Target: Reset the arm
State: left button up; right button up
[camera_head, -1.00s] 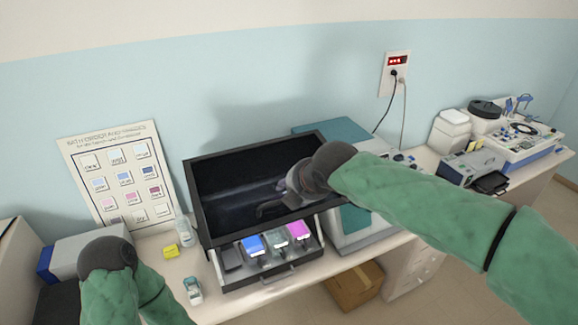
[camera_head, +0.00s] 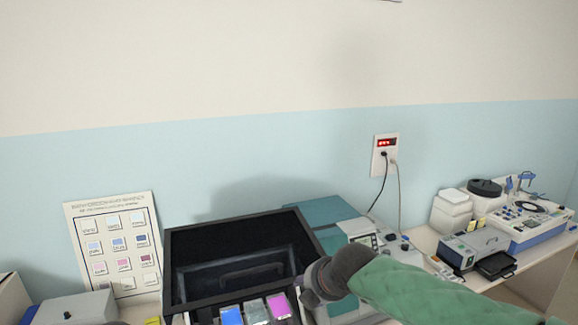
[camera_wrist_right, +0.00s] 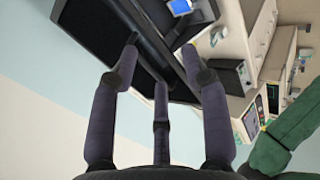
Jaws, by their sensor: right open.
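My right arm in its green sleeve comes in from the right in the head view. Its dark wrist and gripper (camera_head: 318,282) are at the front right corner of the black open box (camera_head: 172,262). The black box (camera_wrist_right: 92,28) shows beyond the fingers there.
Blue, grey and pink containers (camera_head: 254,312) stand in front of the box. A teal-topped machine (camera_head: 325,212) stands right of it, a chart (camera_head: 118,240) left. Lab devices (camera_head: 475,248) occupy the right counter. The wall above is clear except for an outlet (camera_head: 386,155).

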notch_tip(320, 180, down, 42)
jog(key=s+m+g+b, duration=0.2)
jog(key=m+g+b, duration=0.2)
jog(key=m+b, duration=0.75)
pick_arm(q)
notch_tip(320, 180, down, 33)
jog(key=b, duration=2)
jog(key=shift+w+a+b, duration=0.2)
jog(key=shift+a+b, duration=0.15)
jog(key=shift+a, duration=0.05)
pick_arm(e)
jog(key=s+d+f+m+g, duration=0.1)
jog(key=s+f+m, duration=0.3)
jog(key=f, duration=1)
jog(key=s+d+f+m+g, duration=0.1)
jog(key=s+f+m, duration=0.3)
jog(key=s+f, duration=0.6)
jog(key=s+d+f+m+g+y, duration=0.1)
jog(key=s+f+m, duration=0.3)
jog(key=f, duration=1.4)
jog(key=s, duration=0.4)
jog(key=shift+d, duration=0.3)
